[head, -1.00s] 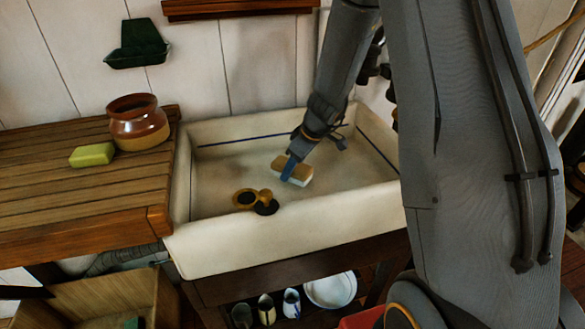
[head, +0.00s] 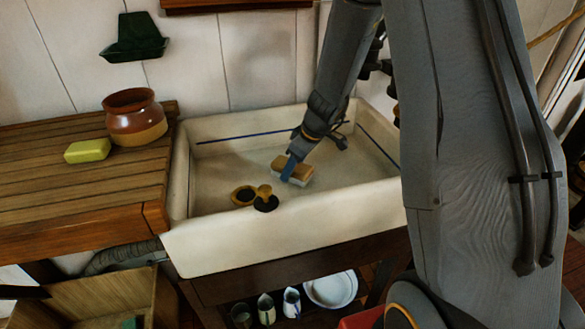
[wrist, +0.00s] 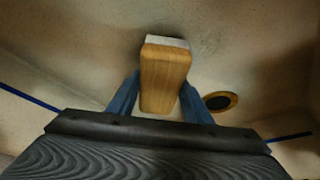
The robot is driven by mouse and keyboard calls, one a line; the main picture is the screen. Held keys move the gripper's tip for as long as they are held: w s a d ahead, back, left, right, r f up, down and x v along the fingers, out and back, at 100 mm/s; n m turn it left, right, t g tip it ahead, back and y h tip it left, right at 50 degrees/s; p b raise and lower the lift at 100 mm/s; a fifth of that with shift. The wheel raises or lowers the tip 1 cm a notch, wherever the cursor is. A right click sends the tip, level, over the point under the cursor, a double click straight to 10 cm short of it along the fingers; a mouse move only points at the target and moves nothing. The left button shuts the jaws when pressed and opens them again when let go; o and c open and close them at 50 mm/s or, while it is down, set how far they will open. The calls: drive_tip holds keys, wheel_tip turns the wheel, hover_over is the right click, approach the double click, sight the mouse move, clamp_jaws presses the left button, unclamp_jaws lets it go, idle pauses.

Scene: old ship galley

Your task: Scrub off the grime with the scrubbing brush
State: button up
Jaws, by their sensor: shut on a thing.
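The scrubbing brush (head: 293,166) has a wooden back and pale bristles. My gripper (head: 291,168) is shut on it, low inside the white sink (head: 230,240). In the wrist view the brush's wooden back (wrist: 163,75) sits between the two blue fingers of my gripper (wrist: 160,95), with a pale bristle edge at its far end. The bristles face the sink floor; I cannot tell whether they touch it. A faint grey patch of grime (wrist: 208,38) shows on the sink surface beside the brush.
The drain (head: 243,195) and a plug with a wooden knob (head: 265,197) are near the sink's front left. A wooden draining board (head: 60,190) on the left bears a yellow-green soap block (head: 87,150) and a brown pot (head: 134,118). The sink walls surround my gripper.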

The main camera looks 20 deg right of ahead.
drive_tip(key=shift+f+b, duration=0.3)
drive_tip(key=shift+b, duration=0.05)
